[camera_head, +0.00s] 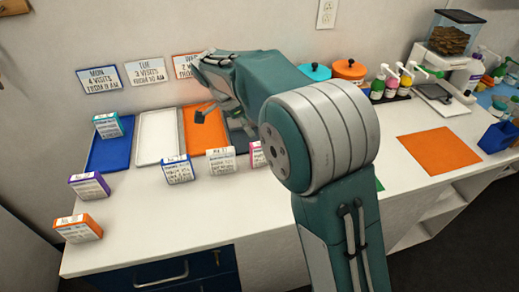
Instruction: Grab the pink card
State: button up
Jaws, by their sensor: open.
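The pink card (257,155) stands on the white counter at the front of the row of trays. Only its left part shows; my arm's large joint hides the rest. My gripper (215,112) is over the orange tray, behind and to the left of the pink card and apart from it. Its jaws are open, with nothing seen between them. My arm partly covers the view of the jaws.
A beige-edged card (221,161) and a blue card (178,170) stand left of the pink one. A teal card (108,125) is at the blue tray (108,155). Purple (89,186) and orange (78,229) cards stand farther left. An orange mat (439,149) lies right.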

send_over(257, 159)
jog(key=w, duration=0.2)
jog(key=x, duration=0.4)
jog(key=shift+s+a+f, duration=0.3)
jog(key=shift+f, duration=0.05)
jog(key=x, duration=0.4)
jog(key=shift+s+a+f, duration=0.1)
jog(key=shift+a+f, duration=0.2)
jog(key=shift+f, duration=0.15)
jog(key=shift+d+f, duration=0.15)
jog(key=shift+f, duration=0.15)
jog(key=shift+d+f, duration=0.1)
jog(key=shift+d, duration=0.3)
jog(key=c, duration=1)
jog(key=shift+a, duration=0.25)
grip_shut()
